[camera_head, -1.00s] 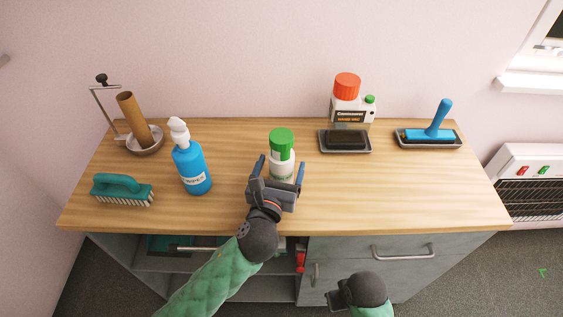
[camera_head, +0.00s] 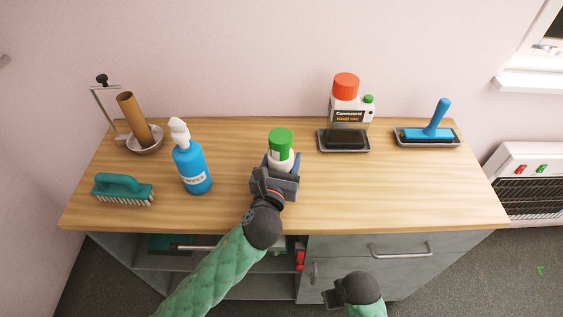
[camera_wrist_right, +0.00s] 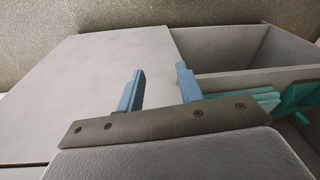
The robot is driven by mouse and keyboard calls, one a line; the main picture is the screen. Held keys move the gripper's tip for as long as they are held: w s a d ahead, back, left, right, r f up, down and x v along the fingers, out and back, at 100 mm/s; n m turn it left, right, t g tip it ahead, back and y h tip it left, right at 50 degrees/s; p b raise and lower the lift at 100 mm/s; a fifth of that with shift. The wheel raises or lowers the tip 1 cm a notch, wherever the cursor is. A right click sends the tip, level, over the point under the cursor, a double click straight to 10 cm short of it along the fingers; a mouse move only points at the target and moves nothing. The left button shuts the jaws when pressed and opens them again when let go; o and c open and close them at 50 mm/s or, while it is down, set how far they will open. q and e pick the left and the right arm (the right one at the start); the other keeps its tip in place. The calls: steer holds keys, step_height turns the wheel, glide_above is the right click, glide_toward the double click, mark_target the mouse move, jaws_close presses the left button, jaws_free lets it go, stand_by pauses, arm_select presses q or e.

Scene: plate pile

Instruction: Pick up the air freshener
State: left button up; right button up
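The air freshener is a white bottle with a green cap (camera_head: 281,142), upright near the middle of the wooden worktop in the head view. My left gripper (camera_head: 281,165) is around its body from the front, with its fingers closed in against the sides. The gripper hides the lower part of the bottle, so I cannot tell whether its base touches the worktop. My right gripper (camera_head: 333,298) is low in front of the cabinet. In the right wrist view its two blue fingers (camera_wrist_right: 158,88) are apart with nothing between them.
On the worktop (camera_head: 390,195), a blue pump bottle (camera_head: 191,168) and a teal brush (camera_head: 122,188) stand left. A cardboard tube (camera_head: 134,118) stands behind them. A red-capped bottle (camera_head: 346,100) and a blue-handled tool (camera_head: 436,122) are at the back right. The front right is clear.

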mark_target(283, 148)
arm_select(q)
steer(key=shift+r, duration=0.15)
